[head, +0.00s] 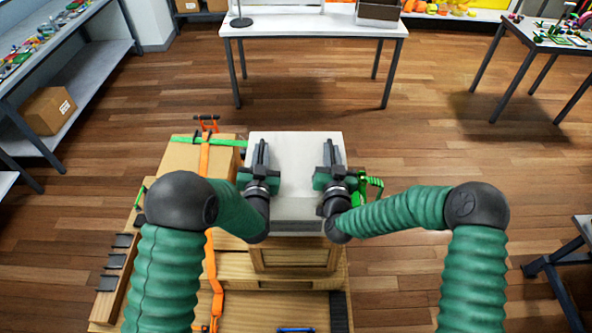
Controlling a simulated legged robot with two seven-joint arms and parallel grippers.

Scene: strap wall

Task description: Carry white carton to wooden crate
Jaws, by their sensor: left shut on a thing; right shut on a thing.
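The white carton (297,148) is at the centre of the head view, a pale box with its top face towards me. My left gripper (261,153) is shut on it at the left part of its top. My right gripper (331,154) is shut on it at the right part. The wooden crate (296,258) shows just below the carton's near edge, between my forearms. The carton hides part of the crate. I cannot tell whether the carton touches the crate or is held above it.
A cardboard box (188,156) with orange straps (209,262) and a green strap stands left of the carton. A white-topped table (313,24) is ahead, a grey shelf (90,68) at the left, another table (548,38) at the far right. Wooden floor (435,125) is clear between them.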

